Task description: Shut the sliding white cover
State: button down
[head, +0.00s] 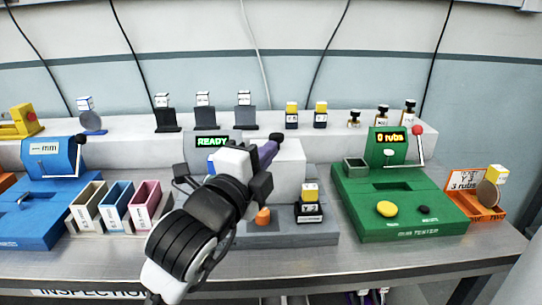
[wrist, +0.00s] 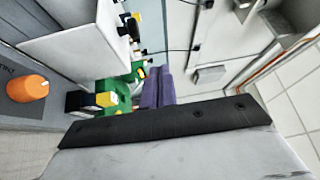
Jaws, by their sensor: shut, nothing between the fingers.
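My gripper (head: 270,148) has purple fingers, closed together and empty, in front of the cover's upper left. I cannot tell if they touch it. In the wrist view the cover (wrist: 75,42) is a white slab at upper left, and the shut fingers (wrist: 157,88) are to its right with a gap in the picture.
An orange knob (head: 263,216) and a black holder with a yellow-topped module (head: 309,203) are at the machine's front. The green tester (head: 395,205) stands right; colored bins (head: 115,207) and a blue device (head: 45,205) stand left. Small items line the back ledge (head: 345,145).

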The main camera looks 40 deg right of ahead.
aim_at(285, 156)
jog(key=shift+m+g+y, duration=0.3)
jog(key=shift+m+g, duration=0.4)
jog(key=shift+g, duration=0.1)
jog(key=w+d+p, duration=0.1)
jog(key=d, duration=0.2)
jog(key=w+d+f+p, duration=0.1)
jog(key=d, duration=0.3)
jog(key=w+d+f+p, duration=0.1)
jog(key=d+p, duration=0.1)
jog(key=d, duration=0.2)
jog(key=shift+d+f, duration=0.2)
jog(key=shift+w+a+p, duration=0.35)
jog(key=shift+w+a, duration=0.5)
jog(key=shift+a, duration=0.2)
jog(key=shift+w+a+f, duration=0.1)
jog(key=shift+w+a, duration=0.3)
jog(key=shift+a, duration=0.05)
